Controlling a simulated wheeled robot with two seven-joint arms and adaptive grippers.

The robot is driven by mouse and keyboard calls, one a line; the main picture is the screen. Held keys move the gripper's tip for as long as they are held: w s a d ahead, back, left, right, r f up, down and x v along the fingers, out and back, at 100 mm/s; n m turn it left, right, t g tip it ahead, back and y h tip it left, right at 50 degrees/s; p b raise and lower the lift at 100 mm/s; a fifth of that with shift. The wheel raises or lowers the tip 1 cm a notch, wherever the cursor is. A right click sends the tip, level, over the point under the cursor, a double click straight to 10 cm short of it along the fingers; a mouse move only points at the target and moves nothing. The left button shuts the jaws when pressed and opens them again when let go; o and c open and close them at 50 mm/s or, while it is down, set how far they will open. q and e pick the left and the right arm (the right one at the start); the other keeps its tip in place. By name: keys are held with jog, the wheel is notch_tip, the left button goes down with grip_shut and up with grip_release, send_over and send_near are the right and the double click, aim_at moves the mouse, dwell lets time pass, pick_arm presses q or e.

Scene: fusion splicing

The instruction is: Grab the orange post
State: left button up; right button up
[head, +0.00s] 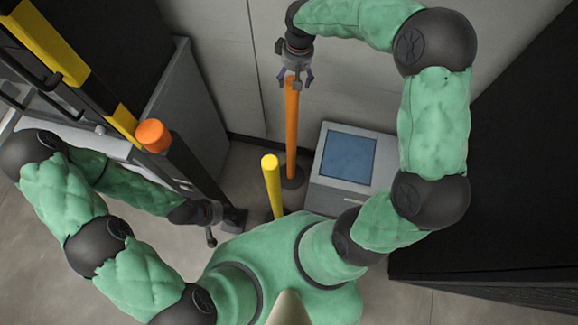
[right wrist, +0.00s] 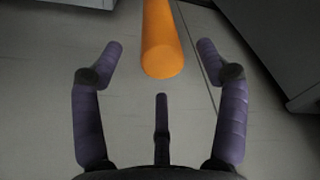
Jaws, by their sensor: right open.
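The orange post (head: 291,135) stands upright on a dark round base near the back wall in the head view. My right gripper (head: 295,79) is open at the top end of this post. In the right wrist view, the post's rounded orange end (right wrist: 161,58) lies between the spread purple fingers of my right gripper (right wrist: 162,62), with gaps on both sides. My left gripper (head: 211,228) is low at the left, near the foot of a dark post and away from the orange post; its fingers are too small to judge.
A yellow post (head: 272,185) stands in front of the orange post. A grey box with a blue screen (head: 348,157) is to its right. A black post with an orange cap (head: 153,135) and a grey cabinet (head: 188,105) are at left. A dark cabinet (head: 500,190) is at right.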

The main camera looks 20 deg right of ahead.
jog(key=f+b, duration=0.1)
jog(key=f, duration=0.2)
jog(key=w+f+b, duration=0.1)
jog(key=f, duration=0.2)
jog(key=f+b, duration=0.1)
jog(key=f, duration=0.2)
jog(key=shift+w+f+b, duration=0.15)
jog(key=shift+w+b, duration=0.05)
jog(key=shift+b, duration=0.1)
jog(key=c, duration=1.3)
jog(key=shift+w+r, duration=0.15)
jog(key=shift+r, duration=0.05)
grip_shut()
jog(key=shift+r, duration=0.15)
